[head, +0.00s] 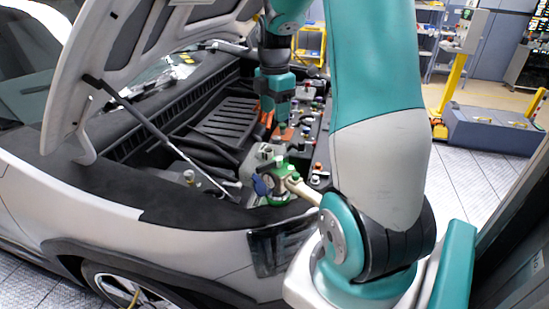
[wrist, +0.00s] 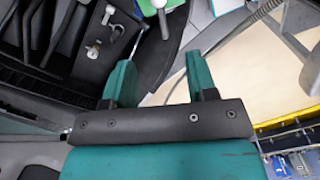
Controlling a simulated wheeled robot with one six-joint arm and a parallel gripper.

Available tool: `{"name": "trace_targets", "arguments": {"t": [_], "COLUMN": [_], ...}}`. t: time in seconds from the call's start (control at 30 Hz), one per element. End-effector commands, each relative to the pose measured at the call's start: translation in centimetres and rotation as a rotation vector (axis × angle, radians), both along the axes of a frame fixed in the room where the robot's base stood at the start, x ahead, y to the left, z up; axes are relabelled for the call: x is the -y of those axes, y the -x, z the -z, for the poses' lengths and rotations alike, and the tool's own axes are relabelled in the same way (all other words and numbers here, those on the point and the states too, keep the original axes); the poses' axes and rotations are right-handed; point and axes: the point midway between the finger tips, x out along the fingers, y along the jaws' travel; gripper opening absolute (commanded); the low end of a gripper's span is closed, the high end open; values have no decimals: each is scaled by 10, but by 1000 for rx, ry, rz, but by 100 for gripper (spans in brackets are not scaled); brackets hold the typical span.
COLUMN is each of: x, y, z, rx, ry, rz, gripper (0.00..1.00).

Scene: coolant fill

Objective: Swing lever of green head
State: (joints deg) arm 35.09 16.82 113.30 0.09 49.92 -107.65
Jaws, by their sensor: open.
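The green head (head: 277,188) sits at the front edge of the open engine bay, with a cream lever (head: 303,189) sticking out to the right and a blue part on its left. My own arm partly covers the area right of the lever. In the wrist view, a green piece (wrist: 152,7) with a pale lever-like bar (wrist: 163,24) is cut off by the top edge. My gripper (wrist: 158,62) is open, with its two teal fingers apart and nothing between them. In the head view my gripper (head: 280,115) hangs over the engine bay, behind the green head and apart from it.
The raised hood (head: 130,60) and its thin prop rod (head: 150,130) stand at the left. Several caps and fittings (head: 318,168) crowd the bay around the green head. A yellow post (head: 452,90) and grey cabinet (head: 490,130) stand at the right, beyond open floor.

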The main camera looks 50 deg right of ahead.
Motion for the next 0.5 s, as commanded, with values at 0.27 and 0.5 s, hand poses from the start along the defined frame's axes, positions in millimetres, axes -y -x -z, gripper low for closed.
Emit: {"name": "trace_targets", "arguments": {"t": [0.27, 0.5], "x": [-2, -2], "y": [1, 1], "z": [59, 112], "rx": [-7, -5], "ry": [-5, -5], "rz": [-1, -1], "gripper": [52, 52]}}
